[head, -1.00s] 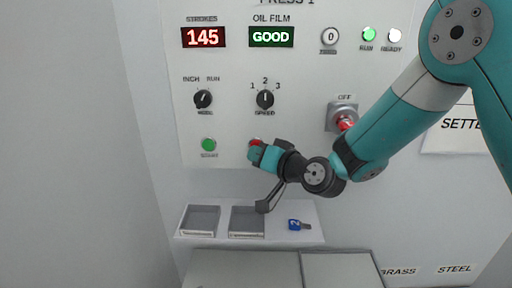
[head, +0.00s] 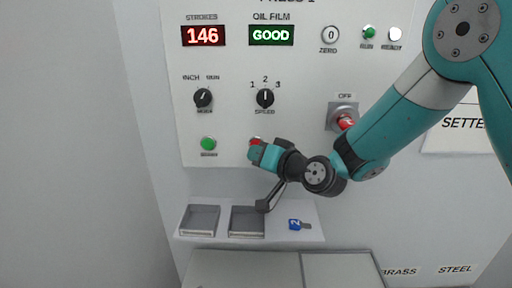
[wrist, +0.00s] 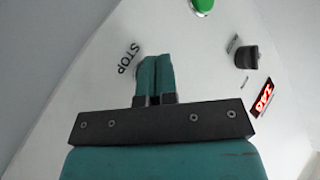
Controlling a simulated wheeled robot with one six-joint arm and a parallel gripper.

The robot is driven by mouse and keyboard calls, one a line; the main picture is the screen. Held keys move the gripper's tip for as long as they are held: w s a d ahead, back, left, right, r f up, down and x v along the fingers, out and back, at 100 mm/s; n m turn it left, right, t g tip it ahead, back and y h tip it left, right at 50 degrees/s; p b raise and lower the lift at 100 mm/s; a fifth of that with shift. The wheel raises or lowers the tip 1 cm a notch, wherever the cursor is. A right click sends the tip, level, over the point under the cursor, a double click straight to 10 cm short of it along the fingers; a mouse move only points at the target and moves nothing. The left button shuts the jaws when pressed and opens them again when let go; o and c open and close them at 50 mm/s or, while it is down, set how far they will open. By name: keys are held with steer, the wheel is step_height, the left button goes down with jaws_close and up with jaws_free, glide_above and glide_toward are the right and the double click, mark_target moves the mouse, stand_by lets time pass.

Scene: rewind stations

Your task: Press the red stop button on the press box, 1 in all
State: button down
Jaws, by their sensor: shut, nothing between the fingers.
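The press box panel (head: 225,125) stands upright in front of me. The red stop button (head: 256,140) shows only as a small red edge above my gripper (head: 255,153) in the head view. My gripper's closed fingers (wrist: 155,78) point at the panel right beside the STOP label (wrist: 128,58) in the wrist view and hide the button there. The fingertips are at the button; I cannot tell how far it is pressed in. The RUN lamp (head: 369,32) looks dark green. The strokes display (head: 203,36) reads 146.
A green button (head: 208,144) is left of the stop button. Two dark knobs (head: 203,98) (head: 265,98) sit above. A red-handled OFF switch (head: 345,121) is at right. Below, a shelf (head: 278,232) holds two grey trays (head: 200,219) (head: 247,221) and a blue tag (head: 294,224).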

steer(key=shift+s, duration=0.45)
steer(key=shift+s, duration=0.1)
steer(key=shift+s+a+b, duration=0.15)
steer(key=shift+s+b, duration=0.6)
steer(key=shift+s, duration=1.65)
steer(key=s+d+f+n+g+h+b, duration=0.2)
steer(key=s+d+g, duration=0.2)
steer(key=s, duration=0.4)
steer(key=s+d+f+n+g+h+b, duration=0.2)
steer(key=s+d, duration=0.4)
steer(key=s, duration=0.3)
steer(key=s+d+f+n+g+h+b, duration=0.1)
steer(key=s+d+f+g+h+b, duration=0.1)
steer(key=s+g, duration=0.4)
steer(key=s+d+h+b, duration=0.1)
steer(key=s+d+b, duration=0.1)
steer(key=s, duration=0.1)
steer(key=shift+d+n, duration=0.4)
